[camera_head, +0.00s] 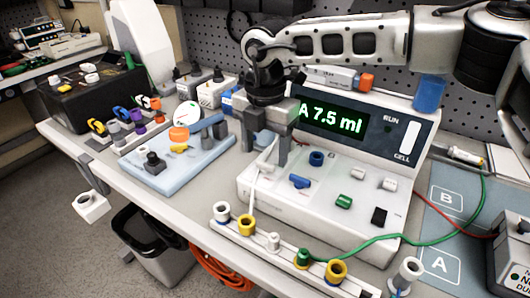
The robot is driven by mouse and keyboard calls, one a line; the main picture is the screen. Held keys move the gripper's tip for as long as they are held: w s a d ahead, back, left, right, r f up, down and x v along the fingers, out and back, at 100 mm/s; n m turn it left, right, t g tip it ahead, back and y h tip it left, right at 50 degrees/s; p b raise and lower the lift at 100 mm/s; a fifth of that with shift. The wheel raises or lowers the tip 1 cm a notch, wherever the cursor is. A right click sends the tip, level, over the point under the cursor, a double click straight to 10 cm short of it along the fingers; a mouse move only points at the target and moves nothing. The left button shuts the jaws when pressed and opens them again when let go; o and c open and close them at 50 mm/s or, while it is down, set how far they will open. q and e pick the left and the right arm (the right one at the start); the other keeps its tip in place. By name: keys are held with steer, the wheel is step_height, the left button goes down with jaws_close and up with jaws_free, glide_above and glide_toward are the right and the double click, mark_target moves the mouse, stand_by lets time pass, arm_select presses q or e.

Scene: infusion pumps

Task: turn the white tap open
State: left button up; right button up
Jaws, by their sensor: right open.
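My right gripper (265,148) reaches down from above with its fingers apart, over the left part of the white pump unit (305,227). A thin white lever-like piece (262,168) shows between and just below the fingers; it may be the white tap, and I cannot tell whether the fingers touch it. Other small fittings on the unit's top are a blue lever (300,181), a blue knob (316,158), a green one (343,201), a white one (388,184) and a black one (379,215). My left gripper is out of view.
The unit's display (335,121) reads "A 7.5 ml". A rail with coloured rings (285,258) lies in front, with a green cable (390,237) to its right. A pale blue tray (143,178) with parts stands left. A bin (160,250) stands below the bench edge.

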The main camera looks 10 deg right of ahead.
mark_target(265, 167)
steer(key=shift+f, duration=1.35)
steer(key=c, duration=1)
